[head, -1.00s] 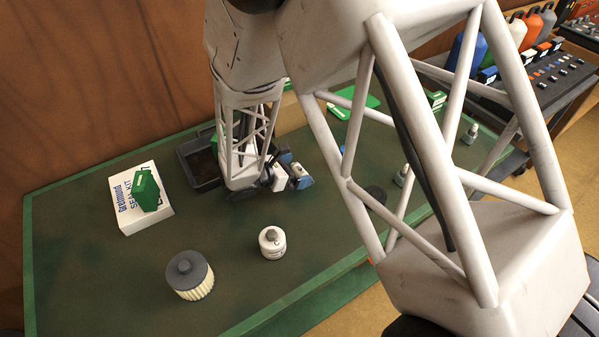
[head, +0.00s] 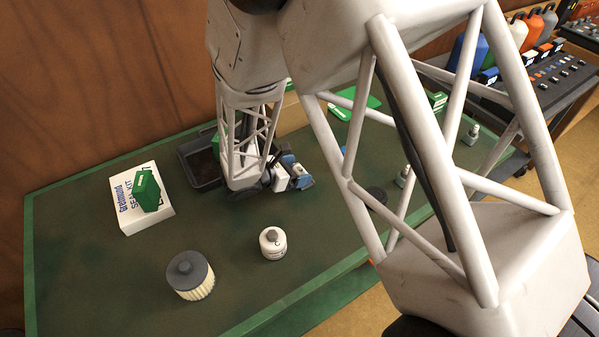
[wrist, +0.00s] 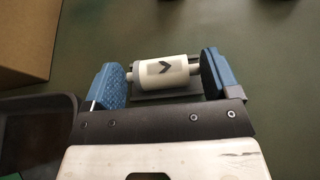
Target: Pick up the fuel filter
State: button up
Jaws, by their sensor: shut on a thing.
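The fuel filter (wrist: 168,69), a small white cylinder with a dark arrow and narrow stubs at its ends, lies crosswise between the blue fingertips in the wrist view. My gripper (wrist: 163,76) is shut on it, one finger at each end. A flat dark grey piece or shadow shows just under the filter; I cannot tell which. In the head view, my gripper (head: 299,171) is low over the green bench, right of the dark tray, and partly hides the filter. I cannot tell whether the filter touches the bench.
The dark tray (head: 187,152) and a cardboard box (wrist: 28,40) are close on the left in the wrist view. A white seal kit box (head: 128,213) carries a green box (head: 147,190). A pleated filter (head: 190,276) and a white canister (head: 273,243) stand nearer the front.

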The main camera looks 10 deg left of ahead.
aim_at(296, 173)
notch_tip(296, 173, up, 10)
dwell(0.9)
dwell(0.6)
